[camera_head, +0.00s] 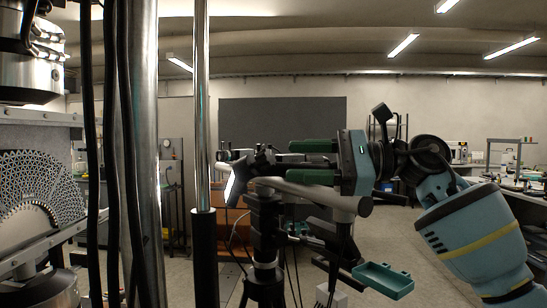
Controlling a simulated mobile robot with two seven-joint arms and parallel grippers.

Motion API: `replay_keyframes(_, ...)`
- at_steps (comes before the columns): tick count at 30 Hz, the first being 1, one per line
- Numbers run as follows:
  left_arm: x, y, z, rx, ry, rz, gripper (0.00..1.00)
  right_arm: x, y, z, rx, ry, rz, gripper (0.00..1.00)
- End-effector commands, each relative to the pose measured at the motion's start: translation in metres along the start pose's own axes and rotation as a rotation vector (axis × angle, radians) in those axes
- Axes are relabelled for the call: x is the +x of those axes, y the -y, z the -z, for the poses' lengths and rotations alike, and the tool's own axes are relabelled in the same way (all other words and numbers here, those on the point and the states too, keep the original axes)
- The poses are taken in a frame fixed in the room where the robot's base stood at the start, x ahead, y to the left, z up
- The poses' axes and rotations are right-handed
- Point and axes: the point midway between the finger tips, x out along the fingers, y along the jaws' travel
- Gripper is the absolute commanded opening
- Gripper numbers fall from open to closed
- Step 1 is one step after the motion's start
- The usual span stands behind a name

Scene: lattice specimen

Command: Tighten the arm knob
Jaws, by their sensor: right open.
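My right gripper (290,161) comes in from the right, its two green fingers pointing left, one above the other with a gap between them. It is open. A black lobed part (264,163), which may be the arm knob, shows just left of the fingertips at the top of a black stand. I cannot tell whether the fingers touch it. A grey arm (312,194) runs right from the stand, just below the lower finger. A dark device with a bright face (231,186) is left of the lobed part. My left gripper is not in view.
The black stand (265,235) rises in front of an orange-brown surface. A small teal tray (383,278) is at lower right. A steel column (146,200), a thinner pole (201,110) and black cables stand at left, beside a patterned lattice disc (38,185). Open floor lies behind.

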Motion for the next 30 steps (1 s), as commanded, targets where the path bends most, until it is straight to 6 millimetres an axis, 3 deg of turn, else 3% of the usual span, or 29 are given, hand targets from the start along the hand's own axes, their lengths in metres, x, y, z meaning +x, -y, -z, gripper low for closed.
replay_keyframes(9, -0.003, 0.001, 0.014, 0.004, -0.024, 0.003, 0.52, 0.043, 0.001, -0.003, -0.001, 0.001, 0.000, 0.52)
replay_keyframes(21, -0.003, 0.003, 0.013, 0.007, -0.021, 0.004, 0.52, 0.052, 0.000, -0.001, 0.000, 0.000, 0.001, 0.52)
replay_keyframes(30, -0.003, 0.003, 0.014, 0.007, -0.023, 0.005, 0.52, 0.052, 0.000, -0.001, -0.001, 0.000, 0.000, 0.16)
